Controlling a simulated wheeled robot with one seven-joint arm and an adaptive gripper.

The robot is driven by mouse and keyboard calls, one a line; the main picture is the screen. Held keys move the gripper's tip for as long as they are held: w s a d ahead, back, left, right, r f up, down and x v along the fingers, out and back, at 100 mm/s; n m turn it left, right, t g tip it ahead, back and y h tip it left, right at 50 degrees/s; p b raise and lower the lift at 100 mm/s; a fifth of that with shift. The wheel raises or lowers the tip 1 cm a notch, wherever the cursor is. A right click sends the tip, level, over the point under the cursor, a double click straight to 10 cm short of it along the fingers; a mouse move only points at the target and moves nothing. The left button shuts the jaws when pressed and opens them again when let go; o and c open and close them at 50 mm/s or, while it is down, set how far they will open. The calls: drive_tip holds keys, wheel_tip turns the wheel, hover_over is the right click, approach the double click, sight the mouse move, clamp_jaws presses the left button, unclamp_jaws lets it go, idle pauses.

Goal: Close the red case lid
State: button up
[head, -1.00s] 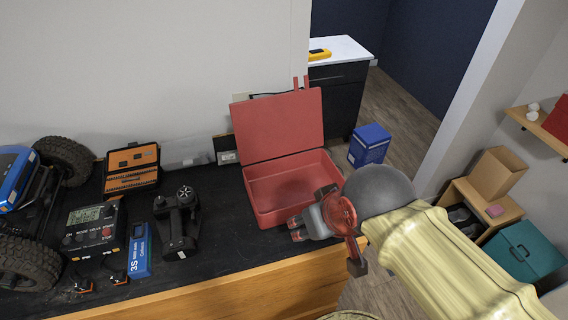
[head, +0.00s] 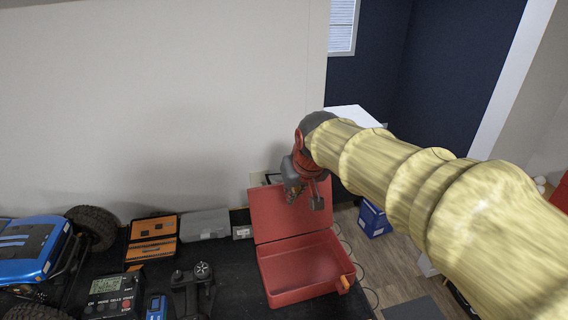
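The red case (head: 303,271) stands on the dark bench top with its lid (head: 281,216) raised at the back, leaning upright. The case looks empty inside. My gripper (head: 291,190) is at the upper edge of the lid, in front of or just over it. I cannot tell whether it touches the lid. The fingers are small and partly overlapped by my wrist, so their opening is unclear. My arm reaches in from the right and hides the area behind the lid's right side.
An orange tool box (head: 152,240), a controller (head: 193,288), a charger (head: 113,296) and a blue RC crawler (head: 32,247) stand on the bench to the left. A wall is close behind the bench. A blue box (head: 374,218) is on the floor at right.

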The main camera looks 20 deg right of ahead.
drive_tip(key=w+p, duration=0.1)
drive_tip(key=w, duration=0.3)
drive_tip(key=w+d+r+p, duration=0.1)
drive_tip(key=w+p, duration=0.1)
drive_tip(key=w, duration=0.3)
drive_tip(key=w+d+p, duration=0.1)
drive_tip(key=w, duration=0.4)
drive_tip(key=shift+d+r+p, duration=0.25)
drive_tip(key=shift+r+p, duration=0.05)
drive_tip(key=shift+r, duration=0.05)
clamp_jaws()
drive_tip(key=x, duration=1)
drive_tip(key=shift+w+d+p, duration=0.1)
drive_tip(key=shift+w+p, duration=0.15)
drive_tip(key=shift+p, duration=0.15)
drive_tip(key=shift+s+r, duration=0.2)
drive_tip(key=shift+s, duration=1.7)
drive_tip(key=shift+s+r+t+b, duration=0.2)
drive_tip(key=shift+s+t+b, duration=0.3)
drive_tip(key=shift+b, duration=0.35)
